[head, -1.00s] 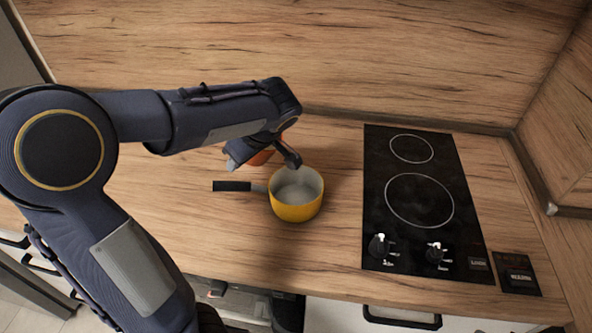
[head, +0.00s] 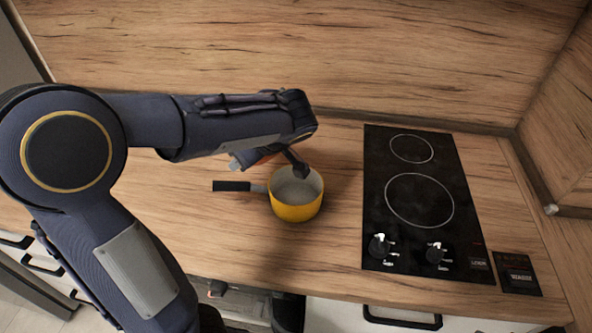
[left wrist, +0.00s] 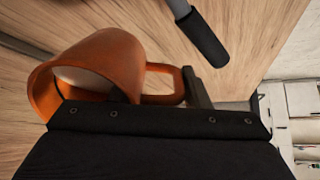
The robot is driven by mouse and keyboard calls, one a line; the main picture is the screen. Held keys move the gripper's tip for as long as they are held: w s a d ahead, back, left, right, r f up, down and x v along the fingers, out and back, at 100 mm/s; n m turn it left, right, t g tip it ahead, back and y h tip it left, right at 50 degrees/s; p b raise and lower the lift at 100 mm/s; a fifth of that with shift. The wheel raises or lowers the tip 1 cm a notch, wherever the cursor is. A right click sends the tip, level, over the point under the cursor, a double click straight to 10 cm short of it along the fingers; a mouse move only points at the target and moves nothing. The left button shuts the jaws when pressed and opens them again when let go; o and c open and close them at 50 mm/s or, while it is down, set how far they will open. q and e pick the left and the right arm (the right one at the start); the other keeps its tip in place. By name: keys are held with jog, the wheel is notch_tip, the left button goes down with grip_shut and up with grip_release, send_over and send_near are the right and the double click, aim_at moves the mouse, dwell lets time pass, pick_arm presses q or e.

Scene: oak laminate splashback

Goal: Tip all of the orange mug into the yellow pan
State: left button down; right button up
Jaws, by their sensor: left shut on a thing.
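The yellow pan (head: 297,208) sits on the wooden worktop, with a pale grey inside and a black handle (head: 231,186) pointing left. Its handle also shows at the top of the left wrist view (left wrist: 207,40). My left gripper (head: 270,162) is just behind and left of the pan rim, above the worktop. It is shut on the orange mug, and the mug's handle (left wrist: 163,84) is by a finger. The mug (left wrist: 118,62) shows a pale inside in the left wrist view. In the head view only an orange sliver shows; the arm hides the rest. I cannot tell its exact tilt or contents.
A black hob (head: 420,205) with two rings and knobs lies right of the pan, with a bare strip of worktop between. A small dark panel (head: 518,274) is at its right. The wooden splashback (head: 380,60) rises behind. Front-left worktop is clear.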

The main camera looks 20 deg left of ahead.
pick_arm(q)
jog(key=shift+d+f+y+b, duration=0.25)
jog(key=shift+y+b, duration=0.1)
jog(key=shift+y, duration=0.35)
jog(key=shift+r+t+y+p, duration=0.4)
jog(key=shift+r+y, duration=0.15)
jog(key=shift+y, duration=0.45)
dwell(0.8)
jog(key=shift+d+r+y+p, duration=0.2)
jog(key=shift+r+y+p, duration=0.55)
jog(key=shift+y, duration=0.75)
dwell(1.0)
jog(key=shift+s+d+b, duration=0.1)
jog(key=shift+d+b, duration=0.1)
jog(key=shift+b, duration=0.2)
jog(key=shift+s+d+r+t+y+b, duration=0.15)
jog(key=shift+d+r+t+y+b, duration=0.25)
jog(key=shift+d+y+b, duration=0.55)
jog(key=shift+d+r+y+b, duration=0.1)
jog(key=shift+r+y+b, duration=0.25)
jog(key=shift+y+b, duration=0.75)
dwell(0.3)
jog(key=shift+r+b, duration=0.25)
jog(key=shift+b, duration=0.1)
